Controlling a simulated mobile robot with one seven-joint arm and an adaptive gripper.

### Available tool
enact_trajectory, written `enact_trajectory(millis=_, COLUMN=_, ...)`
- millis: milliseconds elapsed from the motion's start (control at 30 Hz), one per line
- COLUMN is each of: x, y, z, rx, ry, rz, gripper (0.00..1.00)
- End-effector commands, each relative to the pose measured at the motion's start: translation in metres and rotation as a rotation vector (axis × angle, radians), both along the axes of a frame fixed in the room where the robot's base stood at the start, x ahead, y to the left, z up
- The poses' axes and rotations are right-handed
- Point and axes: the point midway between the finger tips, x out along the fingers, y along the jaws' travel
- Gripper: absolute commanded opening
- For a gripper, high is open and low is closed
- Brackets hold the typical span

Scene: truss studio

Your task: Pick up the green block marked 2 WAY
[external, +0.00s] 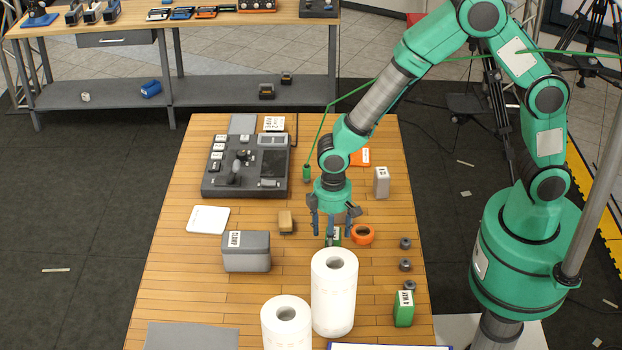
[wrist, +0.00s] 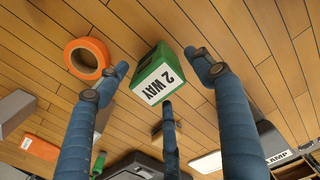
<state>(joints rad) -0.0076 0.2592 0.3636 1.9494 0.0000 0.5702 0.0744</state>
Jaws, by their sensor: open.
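The green block marked 2 WAY (wrist: 152,62) stands on the wooden table, its white label readable in the wrist view. In the external view the block (external: 334,238) is partly hidden by my gripper's fingers and a paper roll. My three-fingered gripper (external: 335,226) points down, just above the block. In the wrist view my gripper (wrist: 162,82) is open, with blue fingers spread around the block's sides and nothing held. I cannot tell whether any finger touches the block. Another green block, marked 4 WAY (external: 403,309), stands at the table's front right.
An orange ring (external: 363,234) lies close to the right of my gripper. Two tall white paper rolls (external: 334,293) stand in front. A grey box marked CLAMP (external: 246,251), a tan block (external: 286,222) and a dark console (external: 221,187) are leftward.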

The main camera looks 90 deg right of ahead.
Motion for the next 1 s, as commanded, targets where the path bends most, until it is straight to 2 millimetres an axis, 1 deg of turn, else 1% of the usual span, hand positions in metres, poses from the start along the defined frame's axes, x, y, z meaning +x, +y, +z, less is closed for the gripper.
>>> enact_trajectory(millis=567, x=0.0002, y=0.0, z=-0.0011, rx=0.0, ry=-0.001, rz=0.0, gripper=0.67)
enact_trajectory(millis=600, x=0.0002, y=0.0, z=-0.0011, rx=0.0, ry=-0.001, rz=0.0, gripper=0.59)
enact_trajectory(millis=667, x=0.0002, y=0.0, z=-0.0011, rx=0.0, ry=-0.001, rz=0.0, gripper=0.47)
enact_trajectory(millis=700, x=0.0002, y=0.0, z=-0.0011, rx=0.0, ry=-0.001, rz=0.0, gripper=0.39)
enact_trajectory(millis=867, x=0.0002, y=0.0, z=-0.0011, rx=0.0, ry=-0.001, rz=0.0, gripper=0.07)
enact_trajectory(millis=900, x=0.0005, y=0.0, z=-0.0008, rx=0.0, ry=-0.001, rz=0.0, gripper=0.04)
enact_trajectory(millis=1000, x=0.0005, y=0.0, z=-0.0008, rx=0.0, ry=-0.001, rz=0.0, gripper=0.04)
